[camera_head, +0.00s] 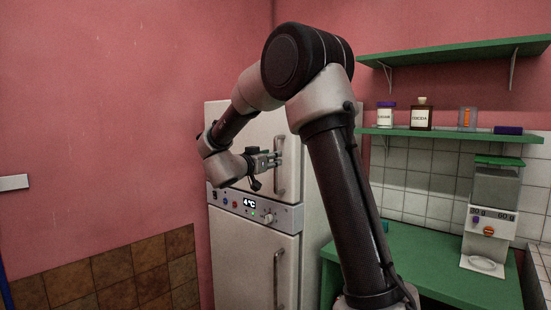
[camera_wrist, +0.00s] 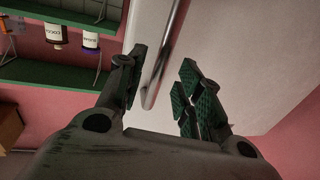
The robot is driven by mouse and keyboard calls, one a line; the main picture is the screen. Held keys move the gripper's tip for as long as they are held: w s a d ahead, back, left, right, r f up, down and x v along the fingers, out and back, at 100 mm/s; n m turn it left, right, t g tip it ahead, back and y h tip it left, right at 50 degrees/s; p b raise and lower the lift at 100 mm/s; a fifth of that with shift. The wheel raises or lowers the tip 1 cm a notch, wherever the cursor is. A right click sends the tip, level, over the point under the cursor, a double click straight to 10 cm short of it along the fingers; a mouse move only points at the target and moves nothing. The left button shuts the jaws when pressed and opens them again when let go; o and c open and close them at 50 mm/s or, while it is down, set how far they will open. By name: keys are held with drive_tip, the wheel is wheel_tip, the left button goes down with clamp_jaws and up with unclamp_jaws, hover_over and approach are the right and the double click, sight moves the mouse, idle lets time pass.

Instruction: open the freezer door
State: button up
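A white fridge-freezer has an upper door (camera_head: 262,125) and a lower door (camera_head: 240,262), each with a vertical metal bar handle. Both doors look shut; I cannot tell which is the freezer's. My gripper (camera_head: 275,159) is at the upper handle (camera_head: 280,184). In the wrist view my gripper (camera_wrist: 163,88) is open, its two dark green-padded fingers spread apart. The upper handle (camera_wrist: 168,48) shows in the gap between them, nearer the left finger. No finger visibly grips it. The lower handle (camera_head: 278,280) is free.
A green counter (camera_head: 430,275) with a dispenser (camera_head: 490,215) stands to the right, below green shelves (camera_head: 450,136) holding jars. A pink wall is at the left.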

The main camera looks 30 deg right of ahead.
drive_tip(key=shift+x, duration=1.75)
clamp_jaws()
